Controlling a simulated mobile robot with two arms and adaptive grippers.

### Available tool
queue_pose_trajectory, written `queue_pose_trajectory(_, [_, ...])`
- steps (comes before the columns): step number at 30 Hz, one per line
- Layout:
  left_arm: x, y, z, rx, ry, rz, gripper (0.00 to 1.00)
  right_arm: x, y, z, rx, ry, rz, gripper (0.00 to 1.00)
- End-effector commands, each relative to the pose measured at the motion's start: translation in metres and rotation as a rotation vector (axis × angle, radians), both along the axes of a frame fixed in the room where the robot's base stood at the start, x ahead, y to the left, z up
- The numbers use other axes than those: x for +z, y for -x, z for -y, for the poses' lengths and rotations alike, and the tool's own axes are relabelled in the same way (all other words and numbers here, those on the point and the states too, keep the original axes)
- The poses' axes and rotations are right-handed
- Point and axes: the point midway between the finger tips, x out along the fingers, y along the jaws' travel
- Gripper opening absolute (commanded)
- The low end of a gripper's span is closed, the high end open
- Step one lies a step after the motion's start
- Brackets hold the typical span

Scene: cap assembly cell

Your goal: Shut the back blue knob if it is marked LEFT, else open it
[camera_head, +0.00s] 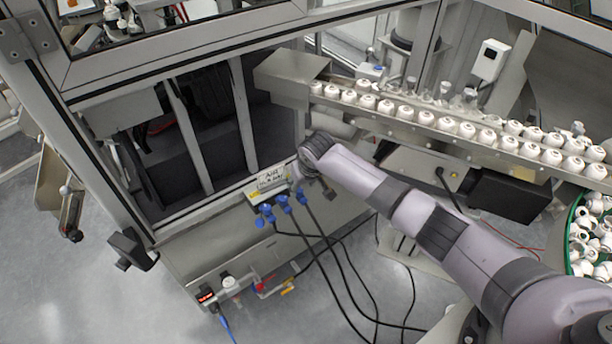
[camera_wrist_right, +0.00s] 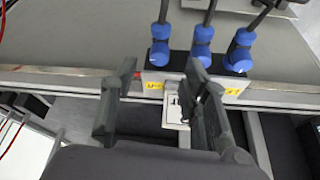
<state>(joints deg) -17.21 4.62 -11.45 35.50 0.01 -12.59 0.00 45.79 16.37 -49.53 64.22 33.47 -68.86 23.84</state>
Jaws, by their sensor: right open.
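Yellow labels (camera_wrist_right: 153,86) sit by the knobs, too small to read surely. My right gripper (camera_wrist_right: 160,74) is open and empty, its fingertips just short of the knobs. In the head view it is mostly hidden behind my wrist. My left gripper is not in view.
A rail with white caps (camera_head: 430,118) runs above my right arm. A bin of white parts (camera_head: 592,235) stands at the right. Black cables (camera_head: 335,265) hang below the knobs. A metal housing (camera_head: 200,255) lies below, with open floor in front.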

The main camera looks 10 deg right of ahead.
Motion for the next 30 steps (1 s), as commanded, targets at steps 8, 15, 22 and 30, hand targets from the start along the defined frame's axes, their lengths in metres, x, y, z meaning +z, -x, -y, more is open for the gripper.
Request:
queue_pose_trajectory(8, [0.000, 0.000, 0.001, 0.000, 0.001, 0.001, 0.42, 0.047, 0.019, 0.004, 0.001, 0.001, 0.002, 0.42])
queue_pose_trajectory(15, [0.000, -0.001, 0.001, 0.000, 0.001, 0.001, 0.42, 0.064, 0.026, 0.005, 0.000, 0.001, 0.001, 0.42])
queue_pose_trajectory(22, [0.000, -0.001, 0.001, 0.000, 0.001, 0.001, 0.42, 0.064, 0.026, 0.005, -0.002, 0.001, 0.000, 0.42])
queue_pose_trajectory(30, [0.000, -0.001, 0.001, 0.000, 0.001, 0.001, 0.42, 0.064, 0.026, 0.005, 0.000, 0.001, 0.000, 0.42])
